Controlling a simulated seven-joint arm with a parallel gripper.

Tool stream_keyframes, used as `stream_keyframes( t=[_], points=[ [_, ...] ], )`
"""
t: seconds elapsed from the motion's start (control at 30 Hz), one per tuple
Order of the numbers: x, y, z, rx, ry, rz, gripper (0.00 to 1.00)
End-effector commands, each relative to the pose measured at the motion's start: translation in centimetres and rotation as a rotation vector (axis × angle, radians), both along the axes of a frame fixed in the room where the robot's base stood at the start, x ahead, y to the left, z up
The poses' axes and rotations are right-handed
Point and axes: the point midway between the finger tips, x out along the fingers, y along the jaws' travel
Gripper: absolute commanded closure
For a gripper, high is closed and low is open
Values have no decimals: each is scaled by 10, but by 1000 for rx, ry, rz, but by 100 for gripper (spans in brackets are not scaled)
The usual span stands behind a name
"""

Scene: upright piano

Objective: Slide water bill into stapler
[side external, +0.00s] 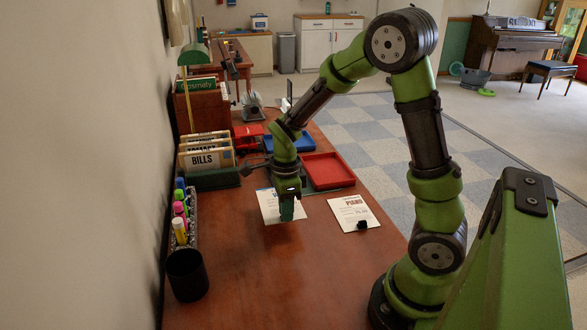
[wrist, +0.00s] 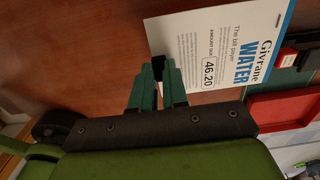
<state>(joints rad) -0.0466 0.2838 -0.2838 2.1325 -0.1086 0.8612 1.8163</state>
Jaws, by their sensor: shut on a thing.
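My gripper (side external: 287,212) has green fingers and is shut on the bill's near edge, as the wrist view shows (wrist: 158,70). The sheet looks flat, close to the desk; I cannot tell whether it touches. A black and red device with a metal part, likely the stapler (wrist: 300,52), is right of the bill in the wrist view, apart from it. My arm mostly hides that area in the side view.
A piano bill (side external: 352,208) lies to the right with a small black object (side external: 362,225) on it. A red tray (side external: 328,170) and blue tray (side external: 290,144) lie beyond. A bills sorter (side external: 207,157), markers and black cup (side external: 187,275) line the wall. The near desk is clear.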

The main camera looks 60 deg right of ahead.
Motion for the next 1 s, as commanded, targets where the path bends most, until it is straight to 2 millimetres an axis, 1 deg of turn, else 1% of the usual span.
stream_keyframes(
  t=[0.27, 0.37, 0.8, 1.0],
  points=[
    [-1, 0, 0, -1, 0, -1, 100],
    [0, -1, -2, -1, 0, -1, 100],
    [4, -6, -33, -1, 1, -1, 100],
    [6, -7, -42, -2, 1, -1, 100]
  ],
)
